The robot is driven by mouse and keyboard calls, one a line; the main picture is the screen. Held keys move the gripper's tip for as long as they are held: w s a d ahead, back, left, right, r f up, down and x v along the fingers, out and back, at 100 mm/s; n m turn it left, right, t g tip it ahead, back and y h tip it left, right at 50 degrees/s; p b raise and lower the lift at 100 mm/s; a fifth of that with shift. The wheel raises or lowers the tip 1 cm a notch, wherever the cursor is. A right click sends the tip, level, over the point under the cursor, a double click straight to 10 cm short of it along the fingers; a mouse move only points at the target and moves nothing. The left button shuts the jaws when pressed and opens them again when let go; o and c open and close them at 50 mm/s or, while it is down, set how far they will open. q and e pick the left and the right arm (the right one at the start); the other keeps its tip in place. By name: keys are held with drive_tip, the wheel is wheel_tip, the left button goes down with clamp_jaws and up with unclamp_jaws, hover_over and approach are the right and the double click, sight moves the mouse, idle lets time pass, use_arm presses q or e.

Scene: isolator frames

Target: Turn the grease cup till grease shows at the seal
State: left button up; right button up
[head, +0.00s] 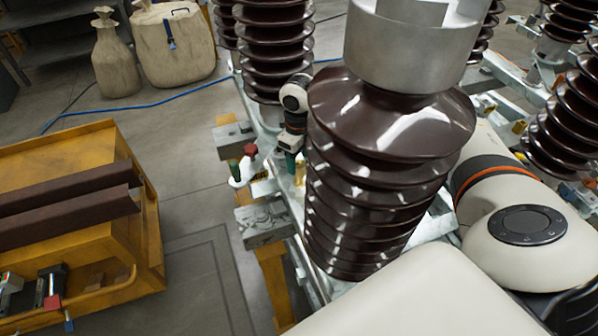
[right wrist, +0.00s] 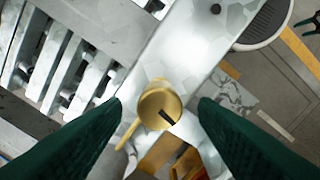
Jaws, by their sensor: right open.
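In the right wrist view the grease cup (right wrist: 152,103) is a round brass cap with a dark slot-like mark and a thin brass bar at its lower left. It sits by a pale galvanised steel beam. My right gripper (right wrist: 160,103) is open, its two dark green fingers on either side of the cup with a visible gap at each. I see no grease, and I cannot pick out the seal. My left gripper is not in view.
The large insulator (head: 375,190) with a grey metal cap fills the middle of the head view. A red-topped fitting (head: 250,150) stands left of the right gripper. A yellow cart (head: 150,240) stands at left, with clear floor beside it. A blue hose (head: 150,103) crosses the floor.

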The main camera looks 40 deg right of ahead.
wheel_tip(320, 180, down, 3)
drive_tip(key=shift+r+b, duration=0.1)
drive_tip(key=shift+b, duration=0.35)
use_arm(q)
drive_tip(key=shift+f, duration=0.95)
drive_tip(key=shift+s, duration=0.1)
use_arm(e)
drive_tip(key=shift+r, duration=0.1)
drive_tip(key=shift+c, duration=0.5)
drive_tip(key=c, duration=0.9)
drive_tip(key=shift+o, duration=0.2)
drive_tip(key=shift+m, duration=0.3)
